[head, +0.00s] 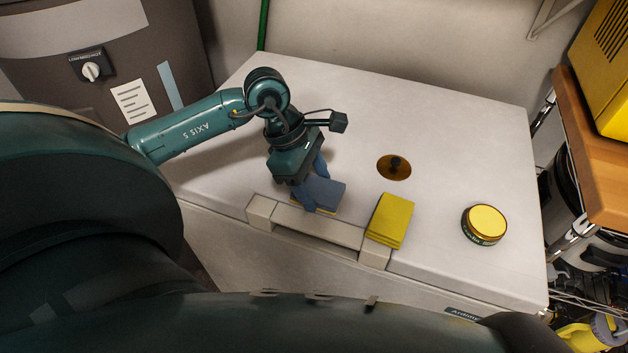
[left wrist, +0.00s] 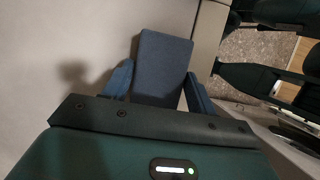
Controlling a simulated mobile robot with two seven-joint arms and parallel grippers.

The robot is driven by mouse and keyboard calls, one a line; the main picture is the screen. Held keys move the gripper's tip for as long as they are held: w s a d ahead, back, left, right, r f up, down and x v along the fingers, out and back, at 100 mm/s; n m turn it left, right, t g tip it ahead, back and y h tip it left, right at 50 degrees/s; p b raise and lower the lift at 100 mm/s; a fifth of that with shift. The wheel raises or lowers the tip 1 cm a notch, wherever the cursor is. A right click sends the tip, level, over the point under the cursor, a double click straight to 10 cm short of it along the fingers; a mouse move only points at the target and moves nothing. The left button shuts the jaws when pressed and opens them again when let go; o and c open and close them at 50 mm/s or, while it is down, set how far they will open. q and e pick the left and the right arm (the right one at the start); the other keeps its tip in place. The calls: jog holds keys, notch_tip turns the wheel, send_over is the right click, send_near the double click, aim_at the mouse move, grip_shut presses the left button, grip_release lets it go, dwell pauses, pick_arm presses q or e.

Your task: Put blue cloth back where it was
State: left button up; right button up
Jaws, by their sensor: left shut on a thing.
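The blue cloth (head: 327,193) is a folded, flat block near the front edge of the white washer top (head: 450,130), just behind a pale raised bar. My left gripper (head: 314,186) reaches down from above and is shut on the cloth. In the left wrist view the cloth (left wrist: 161,62) shows between the two blue fingers (left wrist: 160,88). A thin yellowish edge shows under the cloth in the head view; I cannot tell whether the cloth touches it. My right gripper is not in view.
A folded yellow cloth (head: 390,220) lies right of the blue one, by the end of the pale bar (head: 318,225). A brown disc with a dark knob (head: 394,166) and a round yellow-lidded tin (head: 485,224) are farther right. The back of the top is clear.

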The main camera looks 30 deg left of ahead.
pick_arm(q)
jog(key=shift+f, duration=0.2)
jog(key=o, duration=0.7)
jog(key=shift+c, duration=0.2)
jog(key=shift+o, duration=1.1)
jog(key=shift+r, duration=0.2)
jog(key=v, duration=1.2)
